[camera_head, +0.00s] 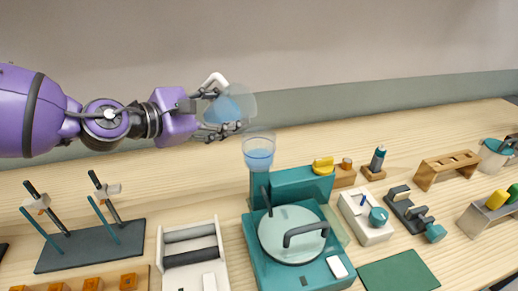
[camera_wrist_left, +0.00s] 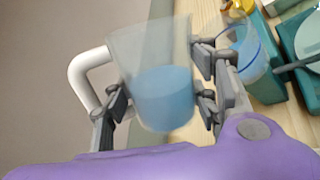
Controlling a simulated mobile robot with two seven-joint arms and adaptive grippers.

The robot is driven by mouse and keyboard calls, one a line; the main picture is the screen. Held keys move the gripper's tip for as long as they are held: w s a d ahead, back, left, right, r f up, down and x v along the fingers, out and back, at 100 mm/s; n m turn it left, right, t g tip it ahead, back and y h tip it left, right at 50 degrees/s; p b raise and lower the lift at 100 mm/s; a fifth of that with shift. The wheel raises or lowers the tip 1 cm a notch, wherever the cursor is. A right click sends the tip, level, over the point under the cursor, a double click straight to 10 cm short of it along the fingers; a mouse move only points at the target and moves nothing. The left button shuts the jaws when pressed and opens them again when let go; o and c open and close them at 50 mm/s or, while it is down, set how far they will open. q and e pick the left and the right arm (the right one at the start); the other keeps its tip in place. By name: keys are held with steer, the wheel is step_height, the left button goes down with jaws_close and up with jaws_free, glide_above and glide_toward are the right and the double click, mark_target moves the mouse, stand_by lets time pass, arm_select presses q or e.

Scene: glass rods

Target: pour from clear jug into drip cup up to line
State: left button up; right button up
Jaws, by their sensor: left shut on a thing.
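My left gripper (camera_head: 222,113) is shut on the clear jug (camera_head: 240,104), which has a white handle and holds blue liquid. In the left wrist view the jug (camera_wrist_left: 150,58) sits between the fingers of the gripper (camera_wrist_left: 160,98), with its handle to the left. In the head view the jug looks tilted and is above and slightly left of the drip cup (camera_head: 258,145). The cup is clear, with blue in its lower part. In the left wrist view the cup (camera_wrist_left: 238,42) shows a dark blue line; its exact fill level against the line is unclear. No pouring stream is distinguishable.
A teal device with a round glass lid (camera_head: 275,232) stands just in front of the cup. A white tray (camera_head: 219,262) and a dark rod stand (camera_head: 92,247) are to the left. Several small fixtures and a green mat (camera_head: 400,273) fill the right.

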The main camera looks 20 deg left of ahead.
mark_target(219, 99)
arm_select(q)
steer(key=shift+r+m+y, duration=0.6)
steer(key=shift+r+m, duration=0.25)
steer(key=shift+m, duration=0.05)
stand_by(3.4)
steer(key=shift+d+r+m+y+b, duration=0.2)
steer(key=shift+r+m+y+b, duration=0.2)
steer(key=shift+r+m+y, duration=0.3)
stand_by(3.0)
